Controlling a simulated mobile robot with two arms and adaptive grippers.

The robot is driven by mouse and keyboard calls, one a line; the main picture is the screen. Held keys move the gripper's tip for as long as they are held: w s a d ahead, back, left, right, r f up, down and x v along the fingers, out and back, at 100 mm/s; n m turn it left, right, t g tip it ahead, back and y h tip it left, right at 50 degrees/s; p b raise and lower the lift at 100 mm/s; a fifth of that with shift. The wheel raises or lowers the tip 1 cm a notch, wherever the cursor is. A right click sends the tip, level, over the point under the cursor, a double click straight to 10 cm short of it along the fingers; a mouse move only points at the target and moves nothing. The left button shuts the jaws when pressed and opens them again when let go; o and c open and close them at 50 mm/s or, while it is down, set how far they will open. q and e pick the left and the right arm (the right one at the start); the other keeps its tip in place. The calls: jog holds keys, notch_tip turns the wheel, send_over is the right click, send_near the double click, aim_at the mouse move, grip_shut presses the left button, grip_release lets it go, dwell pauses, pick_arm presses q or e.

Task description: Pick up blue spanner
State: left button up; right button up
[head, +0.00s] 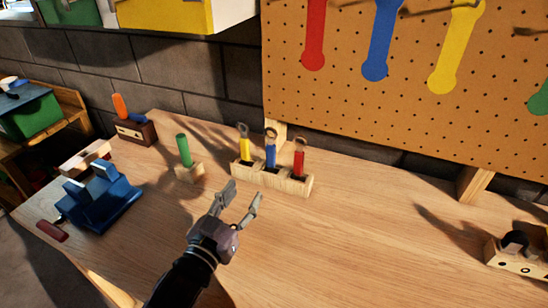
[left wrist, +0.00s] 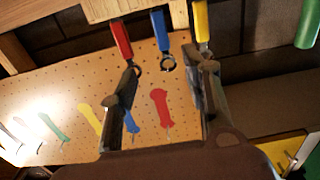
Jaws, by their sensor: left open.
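The blue spanner (head: 270,150) stands upright in the middle slot of a wooden holder (head: 291,186) on the workbench. A yellow spanner (head: 244,146) stands to its left and a red spanner (head: 299,158) to its right. My left gripper (head: 243,194) is open and empty, just in front of the holder in the head view. In the left wrist view the picture is turned over, and the blue spanner (left wrist: 160,34) hangs beyond the space between my open fingers, with its ring end (left wrist: 168,62) showing. The right gripper is in neither view.
A green-handled tool (head: 184,151) in a wooden block stands left of the holder. A blue vise (head: 102,205) sits at the bench's left. A pegboard (head: 400,95) with coloured spanner outlines rises behind. The bench (head: 350,240) is clear at front right.

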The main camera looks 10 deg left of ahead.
pick_arm(q)
jog(key=p, duration=0.1)
send_near(270, 154)
jog(key=w, duration=0.2)
jog(key=w+d+p, duration=0.1)
jog(key=w, duration=0.2)
jog(key=shift+f, duration=0.15)
jog(key=shift+w+d+p, duration=0.15)
jog(key=shift+w+p, duration=0.15)
jog(key=shift+w, duration=0.45)
jog(key=w, duration=0.1)
jog(key=w+p, duration=0.1)
jog(key=w, duration=0.1)
jog(key=shift+w+d, duration=0.2)
jog(key=shift+d, duration=0.05)
jog(key=shift+w+d, duration=0.1)
jog(key=shift+w, duration=0.3)
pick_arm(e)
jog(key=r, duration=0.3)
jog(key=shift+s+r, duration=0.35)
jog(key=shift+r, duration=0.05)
pick_arm(q)
jog(key=shift+c, duration=0.5)
grip_shut()
